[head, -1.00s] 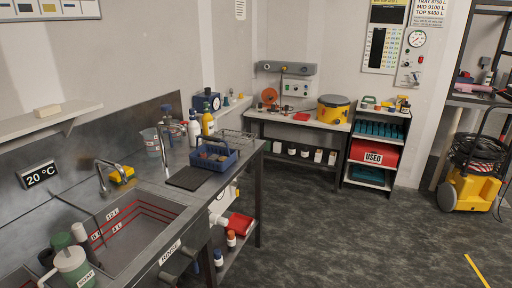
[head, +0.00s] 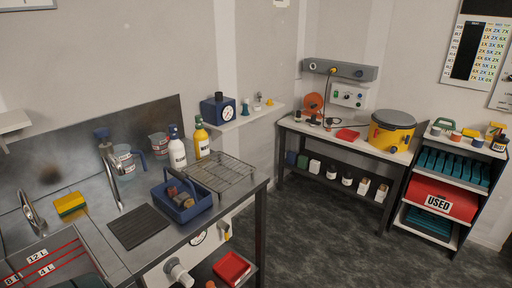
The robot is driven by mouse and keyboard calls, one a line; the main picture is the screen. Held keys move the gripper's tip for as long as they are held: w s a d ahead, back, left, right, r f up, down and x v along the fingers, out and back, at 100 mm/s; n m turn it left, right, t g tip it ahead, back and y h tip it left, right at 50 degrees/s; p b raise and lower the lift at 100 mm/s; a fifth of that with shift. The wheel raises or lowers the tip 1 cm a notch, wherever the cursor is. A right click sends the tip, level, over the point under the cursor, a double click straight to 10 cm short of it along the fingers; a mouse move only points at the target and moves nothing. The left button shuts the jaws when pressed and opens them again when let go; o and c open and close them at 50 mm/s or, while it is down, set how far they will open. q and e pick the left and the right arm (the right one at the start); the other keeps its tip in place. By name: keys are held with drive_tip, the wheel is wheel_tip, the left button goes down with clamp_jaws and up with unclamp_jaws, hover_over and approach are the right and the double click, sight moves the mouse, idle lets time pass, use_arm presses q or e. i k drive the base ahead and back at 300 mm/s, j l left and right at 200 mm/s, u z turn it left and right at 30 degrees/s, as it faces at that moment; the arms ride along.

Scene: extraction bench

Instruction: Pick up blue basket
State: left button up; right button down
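The blue basket (head: 182,203) stands on the steel bench in the head view, left of centre. It has a raised handle on its left side and holds several small brownish and grey items. It sits between a dark ribbed mat (head: 138,227) and a wire rack (head: 221,174). Neither of my grippers shows in the head view.
White (head: 177,150) and yellow (head: 201,139) bottles stand behind the basket. The dark floor (head: 315,235) is open to the right.

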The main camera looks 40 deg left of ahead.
sight(203, 197)
drive_tip(key=i+l+u, duration=0.1)
drive_tip(key=i+u, duration=0.35)
drive_tip(key=i+l+u, duration=0.15)
drive_tip(key=u, duration=0.3)
drive_tip(key=i+l+u, duration=0.65)
drive_tip(key=u, duration=0.25)
drive_tip(key=k+l, duration=0.05)
